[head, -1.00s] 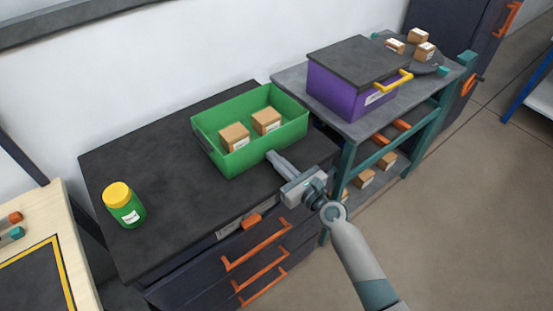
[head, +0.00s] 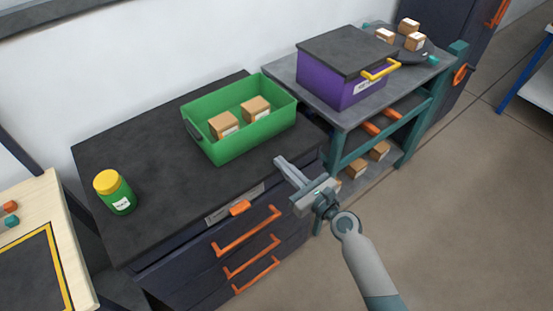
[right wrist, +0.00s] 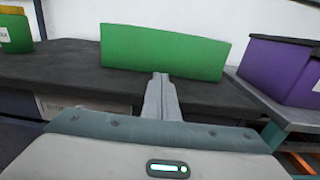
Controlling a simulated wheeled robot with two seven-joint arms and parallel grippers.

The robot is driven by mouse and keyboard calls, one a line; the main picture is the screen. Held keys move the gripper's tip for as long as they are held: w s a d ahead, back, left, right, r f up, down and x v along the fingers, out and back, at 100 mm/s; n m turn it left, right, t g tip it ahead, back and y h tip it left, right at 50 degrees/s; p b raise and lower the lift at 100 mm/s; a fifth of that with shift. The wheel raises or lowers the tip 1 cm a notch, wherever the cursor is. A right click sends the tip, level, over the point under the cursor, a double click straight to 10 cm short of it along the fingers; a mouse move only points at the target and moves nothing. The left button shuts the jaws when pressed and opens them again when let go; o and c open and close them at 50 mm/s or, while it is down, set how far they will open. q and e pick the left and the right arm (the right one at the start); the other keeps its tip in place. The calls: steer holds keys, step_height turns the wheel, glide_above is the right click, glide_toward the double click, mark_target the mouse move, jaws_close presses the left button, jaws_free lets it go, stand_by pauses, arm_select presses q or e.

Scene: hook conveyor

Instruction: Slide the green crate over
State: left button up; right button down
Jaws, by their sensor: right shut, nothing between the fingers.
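The green crate (head: 256,138) stands upright on the dark cabinet top and holds two small cardboard boxes (head: 256,108). Its right end lies near the cabinet's right edge, beside the grey side table. My right gripper (head: 281,163) is shut and empty, in front of the crate's near long wall towards its right part, with a gap between them. In the right wrist view the shut fingers (right wrist: 160,78) point at the crate's green wall (right wrist: 165,50), right of its middle or near it. My left gripper is not in view.
A green jar with a yellow lid (head: 115,192) stands left on the cabinet top (head: 150,150). A purple lidded bin (head: 340,80) stands on the grey table (head: 350,118) at right. Orange drawer handles (head: 247,230) stick out in front. The cabinet top between jar and crate is clear.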

steer(key=shift+b+v, duration=0.35)
steer(key=shift+v, duration=2)
